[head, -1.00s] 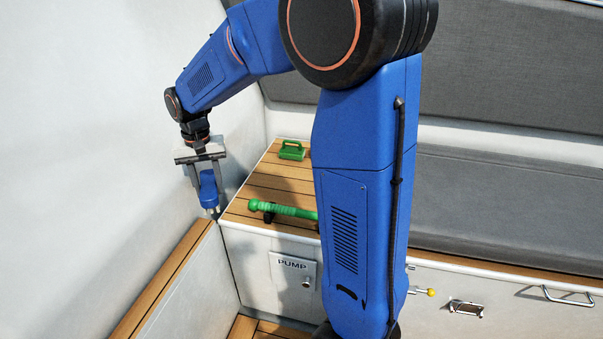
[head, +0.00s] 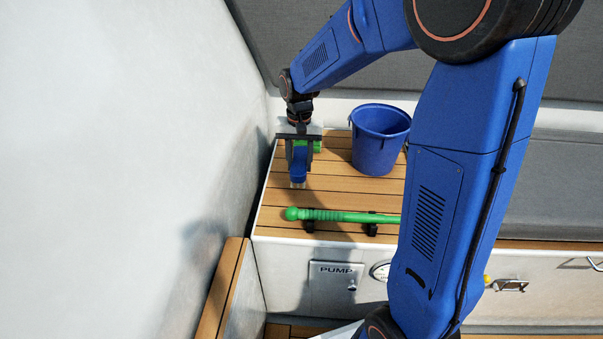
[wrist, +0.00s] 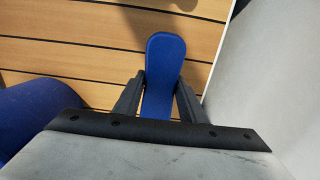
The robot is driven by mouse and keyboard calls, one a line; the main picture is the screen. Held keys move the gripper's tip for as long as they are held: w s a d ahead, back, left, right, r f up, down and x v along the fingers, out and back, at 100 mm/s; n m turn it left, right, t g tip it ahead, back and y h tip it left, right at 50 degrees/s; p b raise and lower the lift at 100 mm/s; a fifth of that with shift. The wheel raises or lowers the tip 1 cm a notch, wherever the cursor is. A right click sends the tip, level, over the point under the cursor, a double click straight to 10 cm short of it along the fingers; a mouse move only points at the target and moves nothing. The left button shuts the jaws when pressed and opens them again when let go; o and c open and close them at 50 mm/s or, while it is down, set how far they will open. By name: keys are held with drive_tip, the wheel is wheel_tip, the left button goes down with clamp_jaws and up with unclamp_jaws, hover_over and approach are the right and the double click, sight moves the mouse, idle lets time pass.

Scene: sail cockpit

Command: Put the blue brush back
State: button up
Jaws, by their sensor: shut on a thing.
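My gripper (head: 299,163) is shut on the blue brush (head: 298,170) and holds it above the slatted wooden bench top (head: 335,192). In the head view the brush hangs down from the fingers, with a pale lower end that looks like bristles. In the wrist view the blue brush (wrist: 163,75) sticks out between the two dark fingers (wrist: 157,98), over the wooden slats. A blue bucket (head: 380,140) stands on the bench top to the right of my gripper.
A green-handled bar (head: 345,215) lies in dark clips along the bench's front edge. A green object (head: 317,146) is partly hidden behind my gripper. A white wall stands close on the left. The PUMP panel (head: 337,275) is on the bench front below.

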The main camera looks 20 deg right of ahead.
drive_tip(key=shift+d+f, duration=0.1)
drive_tip(key=shift+f, duration=2.05)
drive_tip(key=shift+f, duration=0.15)
drive_tip(key=o, duration=1.2)
drive_tip(key=shift+o, duration=0.2)
